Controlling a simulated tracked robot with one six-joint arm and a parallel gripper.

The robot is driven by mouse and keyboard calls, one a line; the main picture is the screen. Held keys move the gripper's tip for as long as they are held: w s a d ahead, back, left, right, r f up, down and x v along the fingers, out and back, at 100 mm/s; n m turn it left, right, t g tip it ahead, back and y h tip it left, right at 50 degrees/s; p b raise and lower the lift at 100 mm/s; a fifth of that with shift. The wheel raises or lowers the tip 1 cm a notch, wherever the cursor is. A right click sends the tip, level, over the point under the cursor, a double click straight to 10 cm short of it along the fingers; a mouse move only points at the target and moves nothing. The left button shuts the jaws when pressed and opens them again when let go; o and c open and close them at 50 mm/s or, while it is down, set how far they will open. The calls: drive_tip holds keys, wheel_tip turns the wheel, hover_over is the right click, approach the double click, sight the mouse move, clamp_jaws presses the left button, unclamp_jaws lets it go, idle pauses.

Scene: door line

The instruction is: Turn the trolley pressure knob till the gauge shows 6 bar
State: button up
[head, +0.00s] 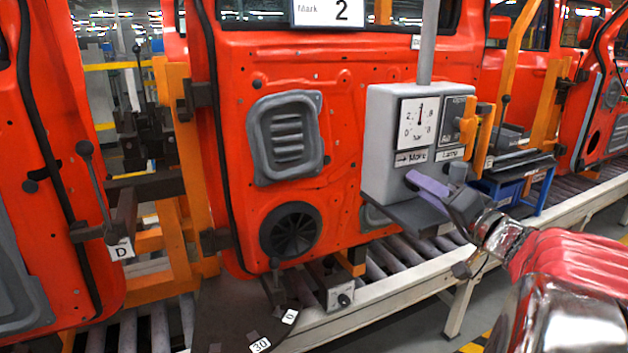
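The grey trolley box (378,145) hangs on a grey post in front of a red door. Its white gauge (418,124) has a needle pointing almost straight up; the small figures are too blurred to read the value surely. Below it is a label with an arrow (410,158), apparently reading "More". My gripper (440,183) is at the lower front of the box, with a purple finger (428,186) just below the labels. A small grey piece (458,172) shows beside it; I cannot tell if it is a finger or a control. The pressure knob is not clearly visible, and contact cannot be told.
A switch panel with a "Lamp" label (450,153) sits right of the gauge, and an orange handle (487,130) is fixed to the box's side. A dark shelf (405,212) juts out below. A roller conveyor (380,300) runs underneath. A blue stand (520,190) is at right.

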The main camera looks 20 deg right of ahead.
drive_tip(key=shift+w, duration=0.55)
drive_tip(key=shift+c, duration=0.5)
drive_tip(key=c, duration=0.7)
drive_tip(key=shift+o, duration=0.2)
